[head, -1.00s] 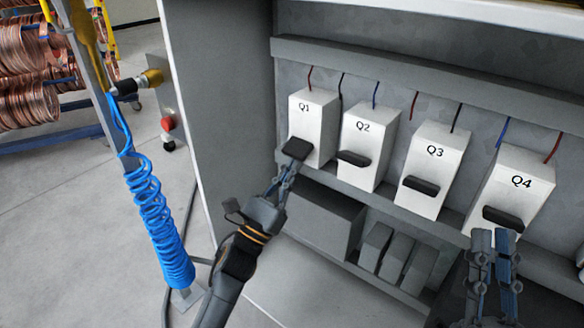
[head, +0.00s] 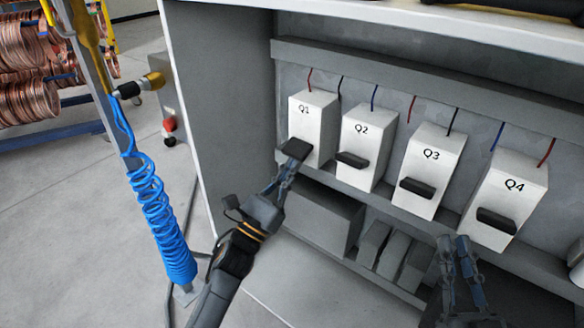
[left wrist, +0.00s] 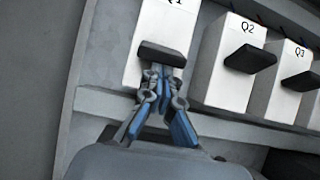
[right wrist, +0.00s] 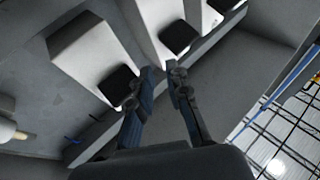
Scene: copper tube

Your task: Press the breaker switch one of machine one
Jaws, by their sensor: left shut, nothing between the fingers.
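The white breaker box Q1 (head: 312,118) is the leftmost in the cabinet row. Its black switch lever (head: 296,149) sticks out from the lower front; the lever also shows in the left wrist view (left wrist: 162,54). My left gripper (head: 288,168) is shut and empty, its fingertips right at the lower edge of the Q1 lever. In the left wrist view the closed fingertips (left wrist: 160,70) meet the lever's underside; whether they press on it I cannot tell. My right gripper (head: 453,240) is open and empty, low in front of the boxes near Q3 and Q4.
Breakers Q2 (head: 369,140), Q3 (head: 428,165) and Q4 (head: 510,195) stand to the right of Q1 with similar black levers. A grey cabinet side wall (head: 225,110) stands left of Q1. A blue coiled hose (head: 160,215) hangs further left. Grey blocks sit on the shelf below.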

